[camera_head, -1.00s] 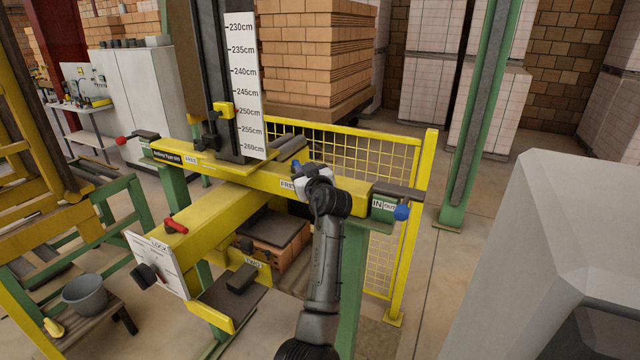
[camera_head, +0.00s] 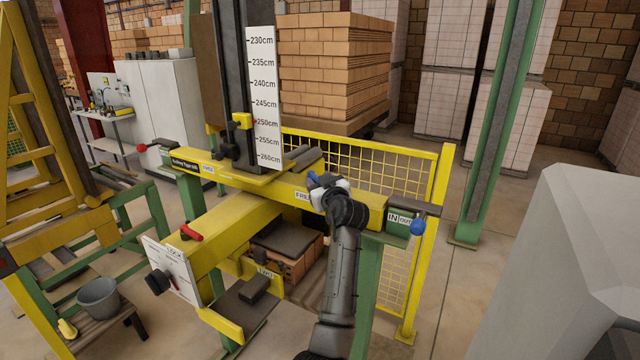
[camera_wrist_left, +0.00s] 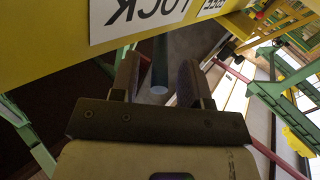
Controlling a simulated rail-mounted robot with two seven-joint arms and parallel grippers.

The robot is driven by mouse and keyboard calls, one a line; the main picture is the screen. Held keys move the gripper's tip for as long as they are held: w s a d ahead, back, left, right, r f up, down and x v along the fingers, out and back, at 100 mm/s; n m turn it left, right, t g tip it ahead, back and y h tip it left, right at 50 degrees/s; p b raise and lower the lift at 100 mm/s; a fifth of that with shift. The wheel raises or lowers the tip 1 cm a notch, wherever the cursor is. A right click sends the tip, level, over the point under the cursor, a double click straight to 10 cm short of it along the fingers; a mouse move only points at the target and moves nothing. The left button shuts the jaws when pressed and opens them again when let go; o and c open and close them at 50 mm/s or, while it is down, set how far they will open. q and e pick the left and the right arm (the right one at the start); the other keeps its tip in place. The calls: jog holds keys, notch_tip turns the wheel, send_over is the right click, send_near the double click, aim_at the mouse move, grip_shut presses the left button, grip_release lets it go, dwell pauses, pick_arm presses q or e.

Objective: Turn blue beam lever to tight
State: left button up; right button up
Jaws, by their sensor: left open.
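The blue beam lever (camera_head: 312,180) shows as a small blue piece at the yellow beam (camera_head: 255,184), beside the FREE label, partly hidden by my left gripper (camera_head: 328,188). In the left wrist view, a dark rod with a rounded bluish-grey end (camera_wrist_left: 158,89) lies between the two fingers of my left gripper (camera_wrist_left: 158,82). It looks like the lever. The fingers are apart, and I cannot tell whether either touches it. A white LOCK label (camera_wrist_left: 135,15) appears upside down on the beam just above. My right gripper is not in view.
A blue knob (camera_head: 417,227) sits at the beam's right end by the IN/OUT label. A red lever (camera_head: 190,233) is on the lower yellow arm. A yellow mesh fence (camera_head: 400,170) stands behind. A grey block (camera_head: 570,260) fills the right foreground.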

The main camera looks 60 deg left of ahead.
pick_arm(q)
jog(key=shift+d, duration=0.1)
jog(key=shift+d, duration=0.2)
jog(key=s+d+b, duration=0.2)
jog(key=d, duration=1.1)
